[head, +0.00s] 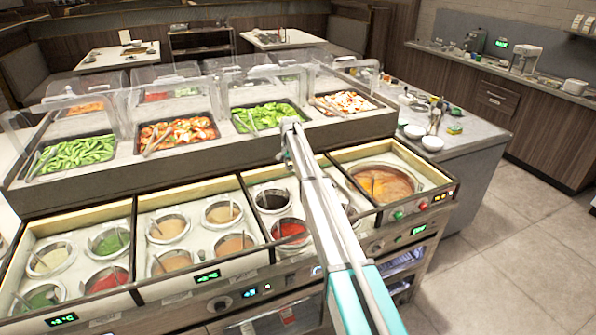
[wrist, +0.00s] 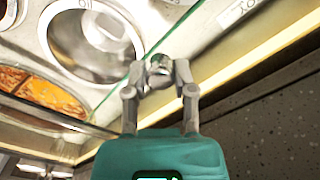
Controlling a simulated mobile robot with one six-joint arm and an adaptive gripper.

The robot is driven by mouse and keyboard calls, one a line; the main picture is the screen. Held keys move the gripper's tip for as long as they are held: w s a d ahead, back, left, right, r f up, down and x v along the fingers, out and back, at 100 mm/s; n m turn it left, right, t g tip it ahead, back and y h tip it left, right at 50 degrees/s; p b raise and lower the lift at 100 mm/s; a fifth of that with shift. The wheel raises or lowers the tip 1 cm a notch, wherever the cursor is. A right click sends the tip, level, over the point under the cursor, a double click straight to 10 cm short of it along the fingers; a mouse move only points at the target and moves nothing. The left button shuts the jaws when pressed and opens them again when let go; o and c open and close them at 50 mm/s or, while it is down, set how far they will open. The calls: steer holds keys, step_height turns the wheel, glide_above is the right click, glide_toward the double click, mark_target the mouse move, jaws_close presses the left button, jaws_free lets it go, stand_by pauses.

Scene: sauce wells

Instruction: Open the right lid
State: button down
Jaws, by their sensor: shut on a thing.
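My gripper (head: 290,122) is at the far end of my arm in the head view, by the back rim of the wells and below the front of the raised shelf. In the wrist view my gripper (wrist: 160,76) is shut on a small shiny metal handle (wrist: 160,63). A clear glass pane, which looks like the lid, has a green edge (wrist: 112,102) running beside the fingers. Its full outline and tilt are hard to make out in the head view. The right section of wells (head: 340,158) has a large round pot of orange-brown soup (head: 385,183).
Several sauce wells (head: 170,228) with ladles fill the sections to the left. Food trays (head: 178,133) under clear guards (head: 160,90) stand on the raised shelf behind. White bowls (head: 432,143) sit on the counter (head: 478,138) at right. The floor (head: 510,230) at right is clear.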

steer(key=shift+w+a, duration=0.15)
steer(key=shift+w, duration=0.15)
steer(key=shift+c, duration=2.2)
jaws_free()
steer(key=shift+r, duration=0.2)
